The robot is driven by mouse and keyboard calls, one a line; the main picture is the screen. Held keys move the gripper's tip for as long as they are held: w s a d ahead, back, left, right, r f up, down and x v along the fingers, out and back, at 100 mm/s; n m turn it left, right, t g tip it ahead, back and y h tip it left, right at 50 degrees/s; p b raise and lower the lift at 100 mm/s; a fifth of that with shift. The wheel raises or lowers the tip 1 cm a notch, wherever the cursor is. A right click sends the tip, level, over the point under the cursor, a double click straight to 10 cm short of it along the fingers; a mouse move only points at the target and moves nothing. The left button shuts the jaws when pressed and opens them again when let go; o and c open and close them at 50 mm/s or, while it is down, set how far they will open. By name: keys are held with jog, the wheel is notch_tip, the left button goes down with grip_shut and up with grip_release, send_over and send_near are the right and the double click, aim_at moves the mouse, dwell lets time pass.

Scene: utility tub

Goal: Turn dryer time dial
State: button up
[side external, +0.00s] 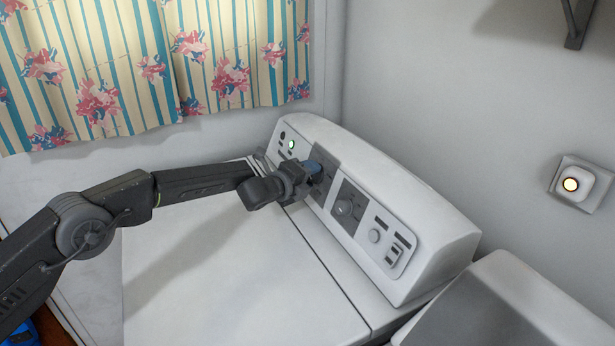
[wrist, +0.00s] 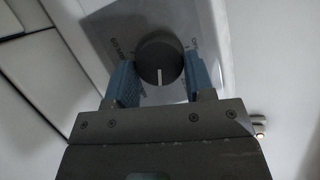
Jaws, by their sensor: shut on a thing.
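The dryer's control panel (side external: 381,256) is a slanted white console with dark and light sections. In the wrist view a round dark dial (wrist: 159,62) with a white pointer line sits on the panel, with printed markings around it. The pointer line is toward the bottom of that picture. My gripper (wrist: 158,84) has one blue finger pad on each side of the dial and is shut on it. In the side view my gripper (side external: 312,170) is at the panel's left-middle section and hides this dial.
Another dark dial (side external: 344,208) and a light knob (side external: 375,236) lie to the right on the panel. The flat white dryer top (side external: 230,270) is clear. A glowing wall switch (side external: 571,185) is at right. A flowered curtain (side external: 150,65) hangs behind.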

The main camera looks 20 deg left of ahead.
jog(key=o, duration=0.9)
jog(key=shift+s, duration=0.1)
jog(key=v, duration=1.3)
jog(key=shift+s+a+r, duration=0.1)
jog(key=shift+s+a, duration=0.05)
jog(key=shift+s, duration=0.15)
